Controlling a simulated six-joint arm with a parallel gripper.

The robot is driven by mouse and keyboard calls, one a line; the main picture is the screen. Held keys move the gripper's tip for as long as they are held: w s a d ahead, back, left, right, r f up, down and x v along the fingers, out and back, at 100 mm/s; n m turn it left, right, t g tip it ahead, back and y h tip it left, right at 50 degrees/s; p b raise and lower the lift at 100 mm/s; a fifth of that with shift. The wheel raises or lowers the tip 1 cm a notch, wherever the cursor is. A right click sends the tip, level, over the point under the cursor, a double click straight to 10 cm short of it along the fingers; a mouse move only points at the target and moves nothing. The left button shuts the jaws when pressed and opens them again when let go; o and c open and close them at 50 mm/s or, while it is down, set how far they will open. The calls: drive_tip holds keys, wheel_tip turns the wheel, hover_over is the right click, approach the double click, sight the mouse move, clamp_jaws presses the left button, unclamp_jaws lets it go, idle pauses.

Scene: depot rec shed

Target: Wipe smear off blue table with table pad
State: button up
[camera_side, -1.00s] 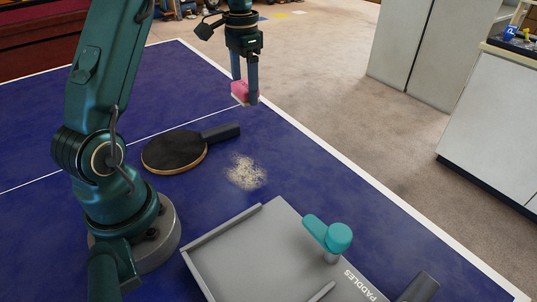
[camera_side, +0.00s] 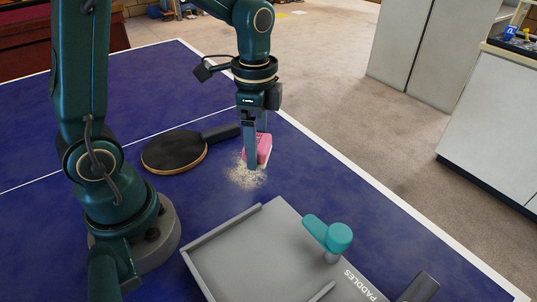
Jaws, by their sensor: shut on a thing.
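My gripper (camera_side: 257,160) is shut on a pink table pad (camera_side: 265,148). The pad is low over the blue table (camera_side: 320,188), at the far edge of the smear; I cannot tell whether it touches the surface. The smear (camera_side: 245,178) is a pale, crumbly, sandy patch. The gripper fingers and pad hide part of its far side.
A black paddle (camera_side: 174,152) lies left of the smear, its handle pointing toward my gripper. A grey tray marked PADDLES (camera_side: 222,242) stands in front, with a teal-handled thing (camera_side: 328,234) on its right side. Bare table lies right of the smear.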

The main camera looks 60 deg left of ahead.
sight(254, 187)
drive_tip(key=shift+d+f, duration=0.1)
drive_tip(key=shift+f, duration=3.55)
drive_tip(key=shift+w+a+f, duration=0.1)
drive_tip(key=shift+a+f, duration=0.15)
drive_tip(key=shift+c, duration=0.6)
drive_tip(key=shift+a+f, duration=0.2)
drive_tip(key=shift+a, duration=5.45)
drive_tip(key=shift+d, duration=5.8)
drive_tip(key=shift+s+d, duration=0.15)
drive_tip(key=shift+s, duration=0.5)
drive_tip(key=shift+a, duration=6)
drive_tip(key=shift+d, duration=5.9)
wheel_tip(254, 187, up, 2)
drive_tip(key=shift+r, duration=3.2)
